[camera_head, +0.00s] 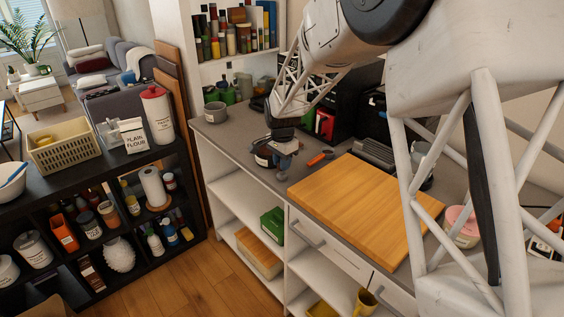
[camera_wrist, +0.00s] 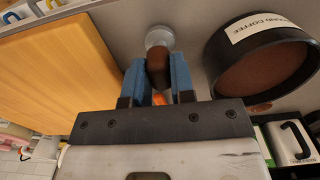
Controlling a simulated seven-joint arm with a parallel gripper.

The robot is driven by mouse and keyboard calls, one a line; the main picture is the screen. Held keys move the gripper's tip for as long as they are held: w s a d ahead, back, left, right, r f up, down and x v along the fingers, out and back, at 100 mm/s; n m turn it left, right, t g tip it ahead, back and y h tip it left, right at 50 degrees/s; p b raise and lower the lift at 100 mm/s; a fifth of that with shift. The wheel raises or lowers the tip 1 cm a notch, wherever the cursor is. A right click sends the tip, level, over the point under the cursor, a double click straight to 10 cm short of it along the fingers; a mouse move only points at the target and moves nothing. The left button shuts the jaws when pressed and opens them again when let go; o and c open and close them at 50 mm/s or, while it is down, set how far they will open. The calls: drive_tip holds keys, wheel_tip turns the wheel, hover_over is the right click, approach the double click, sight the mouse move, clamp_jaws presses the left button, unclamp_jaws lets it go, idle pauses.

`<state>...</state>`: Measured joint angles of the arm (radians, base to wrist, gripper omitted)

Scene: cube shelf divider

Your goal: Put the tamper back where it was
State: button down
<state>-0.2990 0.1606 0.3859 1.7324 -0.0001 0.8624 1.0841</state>
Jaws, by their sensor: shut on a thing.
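The tamper has a dark brown handle and a round silvery metal base, both clear in the wrist view (camera_wrist: 158,68). My gripper (camera_wrist: 160,78) is shut on the handle, with one blue finger on each side. The metal base sticks out past the fingertips, over the grey counter. I cannot tell whether the base touches the counter. In the head view, my gripper (camera_head: 285,149) is low over the counter, left of the wooden board. The tamper is small there and partly hidden by the fingers.
A dark round container labelled coffee (camera_wrist: 262,55), holding brown grounds, stands close beside my gripper. The wooden board (camera_head: 358,204) lies on its other side. An orange-handled object (camera_head: 319,158) lies nearby on the counter. Black appliances stand behind. The counter's front edge is close.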

drive_tip(key=shift+f, duration=0.45)
idle(0.5)
drive_tip(key=c, duration=1.3)
unclamp_jaws()
drive_tip(key=shift+o, duration=0.3)
drive_tip(key=o, duration=0.5)
drive_tip(key=shift+r, duration=0.15)
drive_tip(key=shift+r, duration=3.85)
